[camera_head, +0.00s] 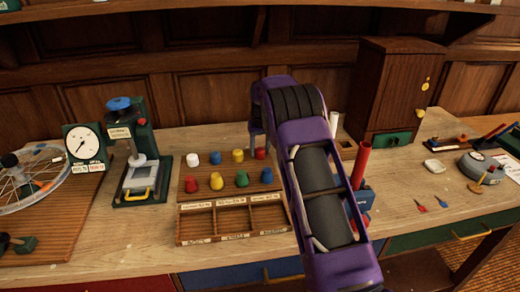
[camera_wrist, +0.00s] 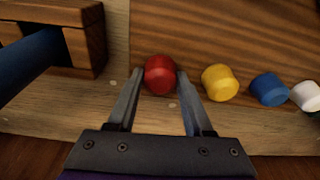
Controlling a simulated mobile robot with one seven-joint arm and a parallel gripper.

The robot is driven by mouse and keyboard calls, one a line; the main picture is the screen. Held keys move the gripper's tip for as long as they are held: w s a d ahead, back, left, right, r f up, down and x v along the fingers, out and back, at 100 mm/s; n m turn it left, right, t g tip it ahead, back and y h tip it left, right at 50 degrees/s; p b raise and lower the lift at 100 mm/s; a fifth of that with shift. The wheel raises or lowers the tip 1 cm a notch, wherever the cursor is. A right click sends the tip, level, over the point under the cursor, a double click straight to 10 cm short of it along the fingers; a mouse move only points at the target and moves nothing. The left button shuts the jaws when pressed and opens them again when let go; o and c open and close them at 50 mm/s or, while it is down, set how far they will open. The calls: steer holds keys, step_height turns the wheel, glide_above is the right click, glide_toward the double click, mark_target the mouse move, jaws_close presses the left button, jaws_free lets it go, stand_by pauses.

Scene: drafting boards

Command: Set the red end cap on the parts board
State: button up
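The red end cap (camera_wrist: 159,75) is between the two fingertips of my gripper (camera_wrist: 160,80). The fingers close in on its left and right sides and appear to touch it. It stands at the edge of the wooden parts board (camera_wrist: 225,40) in the wrist view, in line with the yellow, blue and white caps. In the head view this red cap (camera_head: 260,153) is at the right end of the board's back row. My fingers are hardly visible there, behind my purple arm. I cannot tell whether its underside touches the board (camera_head: 225,172).
The yellow cap (camera_wrist: 220,82) is the closest neighbour, then a blue cap (camera_wrist: 269,89) and a white cap (camera_wrist: 305,96). A second red cap (camera_head: 190,187) is in the front row. A divided tray (camera_head: 236,235) lies in front, and a red tube (camera_head: 361,165) stands to the right.

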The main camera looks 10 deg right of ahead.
mark_target(261, 152)
steer(key=o, duration=0.4)
steer(key=r, duration=0.4)
steer(key=s+r, duration=0.1)
steer(key=r, duration=0.7)
steer(key=shift+s+r+p, duration=0.1)
steer(key=shift+s+p, duration=0.2)
steer(key=shift+s, duration=0.1)
